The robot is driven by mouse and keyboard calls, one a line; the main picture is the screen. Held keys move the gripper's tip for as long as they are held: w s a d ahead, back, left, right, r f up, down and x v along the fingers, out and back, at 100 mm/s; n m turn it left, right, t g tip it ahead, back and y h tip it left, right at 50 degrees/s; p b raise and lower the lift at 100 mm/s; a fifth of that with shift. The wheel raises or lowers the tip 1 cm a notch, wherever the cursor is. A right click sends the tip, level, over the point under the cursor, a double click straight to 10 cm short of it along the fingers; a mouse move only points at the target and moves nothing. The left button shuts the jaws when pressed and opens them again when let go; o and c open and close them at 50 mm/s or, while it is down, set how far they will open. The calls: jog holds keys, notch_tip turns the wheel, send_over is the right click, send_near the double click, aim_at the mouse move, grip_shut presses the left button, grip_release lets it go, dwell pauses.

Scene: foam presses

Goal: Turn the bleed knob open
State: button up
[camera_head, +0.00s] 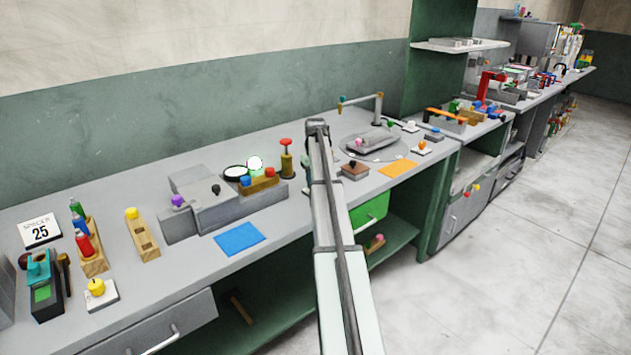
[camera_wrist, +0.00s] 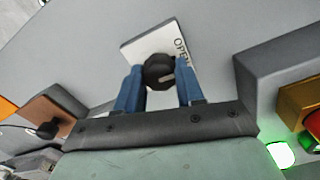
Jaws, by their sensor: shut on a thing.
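The bleed knob (camera_wrist: 157,70) is black and round, with a pale pointer mark. It stands on a white plate (camera_wrist: 142,46) printed "OPEN". In the wrist view the mark points to the right, below the print and not clearly at it. My gripper (camera_wrist: 159,76) is shut on the knob, with one blue finger on each side of it. In the head view my arm covers the knob and its plate, and the fingers cannot be made out.
A grey block (camera_wrist: 285,72) rises close to the right finger. A brown block (camera_wrist: 45,106) with a black knob stands to the left. A lit green lamp (camera_wrist: 281,154) is at lower right. In the head view, a blue mat (camera_head: 240,238) and an orange mat (camera_head: 398,168) lie flat.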

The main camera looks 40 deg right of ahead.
jog(key=shift+w+n, duration=0.1)
jog(key=shift+n, duration=0.5)
jog(key=o, duration=1)
jog(key=shift+o, duration=0.2)
jog(key=shift+r, duration=0.1)
notch_tip(320, 180, up, 14)
jog(key=shift+f, duration=0.2)
